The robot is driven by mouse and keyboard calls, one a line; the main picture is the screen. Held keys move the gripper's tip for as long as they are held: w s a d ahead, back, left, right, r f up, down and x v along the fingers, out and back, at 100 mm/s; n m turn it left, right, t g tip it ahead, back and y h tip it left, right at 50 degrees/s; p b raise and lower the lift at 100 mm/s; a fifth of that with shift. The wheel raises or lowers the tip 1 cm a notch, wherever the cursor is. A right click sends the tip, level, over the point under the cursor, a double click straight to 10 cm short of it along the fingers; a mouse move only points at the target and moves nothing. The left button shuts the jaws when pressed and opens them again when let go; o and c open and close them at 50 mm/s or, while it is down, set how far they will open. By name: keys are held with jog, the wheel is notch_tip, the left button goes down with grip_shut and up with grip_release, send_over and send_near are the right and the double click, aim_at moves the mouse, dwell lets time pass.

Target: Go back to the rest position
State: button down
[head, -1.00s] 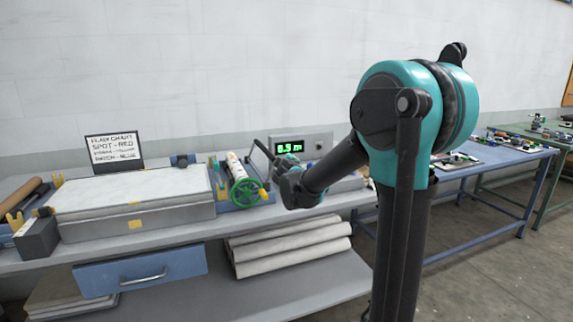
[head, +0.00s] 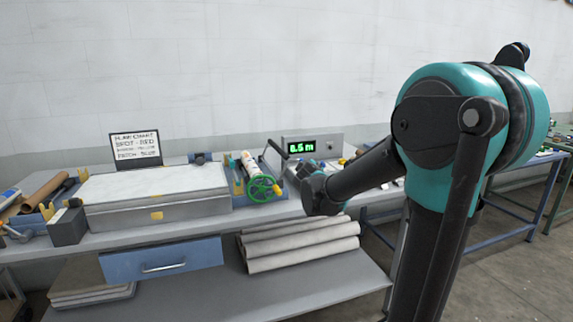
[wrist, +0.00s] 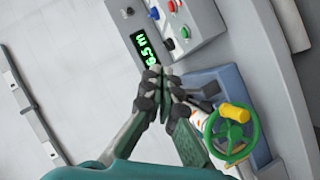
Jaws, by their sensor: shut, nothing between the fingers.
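My gripper (wrist: 166,72) is shut and empty in the wrist view, its fingertips together in front of the control box's green display (wrist: 145,48). The green handwheel (wrist: 231,136) with its yellow knob is just right of the fingers and below them in that view, apart from them as far as I can see. In the head view my arm bends down from its teal joint and its wrist end is in front of the bench, near the handwheel (head: 263,188). The fingers are mostly hidden or too small to read there.
The bench (head: 215,219) carries a grey flat press box (head: 158,206), a sign (head: 135,149) and the control box (head: 325,142). A blue drawer (head: 163,260) is below. White rolls (head: 300,247) lie on the lower shelf. A blue table stands at right, with open floor beside it.

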jog(key=s+d+f+m+g+h, duration=0.1)
jog(key=s+d+f+m+g, duration=0.25)
jog(key=s+f, duration=0.4)
jog(key=s+d+f+m+g, duration=0.25)
jog(key=s+d+f, duration=0.3)
jog(key=s, duration=0.35)
jog(key=s+a+f+m+g+y, duration=0.1)
jog(key=s+f+g, duration=0.1)
jog(key=s+f, duration=0.4)
jog(key=s+a+f+m+g+y, duration=0.2)
jog(key=s+f, duration=0.3)
jog(key=s, duration=0.8)
jog(key=shift+f, duration=0.4)
